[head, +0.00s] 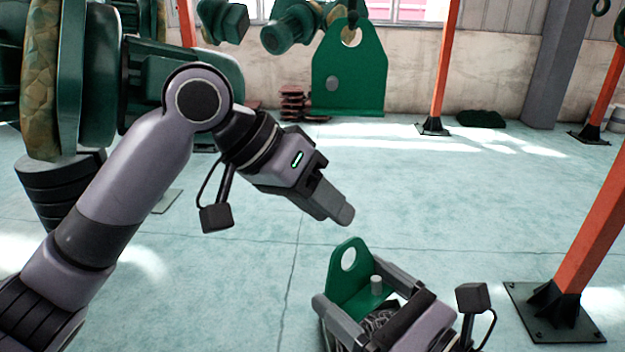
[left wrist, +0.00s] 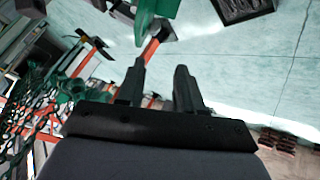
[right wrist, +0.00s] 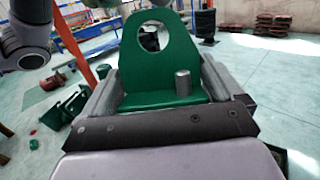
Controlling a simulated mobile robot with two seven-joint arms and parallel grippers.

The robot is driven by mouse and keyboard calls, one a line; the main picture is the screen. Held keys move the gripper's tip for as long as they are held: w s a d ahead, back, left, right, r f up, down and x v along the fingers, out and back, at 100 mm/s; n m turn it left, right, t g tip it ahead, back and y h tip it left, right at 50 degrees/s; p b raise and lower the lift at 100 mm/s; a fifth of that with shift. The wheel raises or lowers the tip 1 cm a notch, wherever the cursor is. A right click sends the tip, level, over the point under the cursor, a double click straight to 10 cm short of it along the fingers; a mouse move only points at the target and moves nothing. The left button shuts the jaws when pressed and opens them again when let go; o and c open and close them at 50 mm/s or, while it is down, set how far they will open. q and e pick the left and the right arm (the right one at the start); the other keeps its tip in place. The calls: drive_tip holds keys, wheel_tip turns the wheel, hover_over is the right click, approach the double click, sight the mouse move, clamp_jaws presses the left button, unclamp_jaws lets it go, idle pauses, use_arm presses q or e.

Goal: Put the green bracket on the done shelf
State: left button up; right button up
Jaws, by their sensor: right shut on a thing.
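The green bracket (head: 347,268) has an upright plate with a round hole and a flat base with a grey peg. My right gripper (head: 350,285) is shut on it, one finger on each side, and holds it at the lower middle of the head view. The bracket fills the middle of the right wrist view (right wrist: 160,60). My left gripper (head: 341,213) is above and left of the bracket, apart from it. In the left wrist view its two fingers (left wrist: 160,82) stand apart with nothing gripped. I cannot make out the done shelf for sure.
A larger green plate with a hole (head: 348,85) hangs at the back. Orange posts (head: 440,70) stand on dark feet, one (head: 590,235) close at right. A blue and yellow rack (right wrist: 82,22) shows in the right wrist view. The middle floor is clear.

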sight(356, 262)
use_arm(q)
drive_tip(key=s+a+r+g+y, duration=0.1)
drive_tip(key=s+r+y, duration=0.25)
drive_tip(key=r, duration=0.25)
use_arm(e)
drive_tip(key=shift+r, duration=0.1)
use_arm(q)
drive_tip(key=shift+m+h, duration=0.35)
drive_tip(key=shift+m, duration=0.05)
drive_tip(key=x, duration=1.2)
drive_tip(key=shift+s+a+f, duration=0.2)
drive_tip(key=shift+s+a, duration=0.05)
drive_tip(key=shift+s, duration=0.15)
clamp_jaws()
drive_tip(key=shift+s+r, duration=0.1)
drive_tip(key=shift+d, duration=0.1)
use_arm(e)
drive_tip(key=o, duration=1.2)
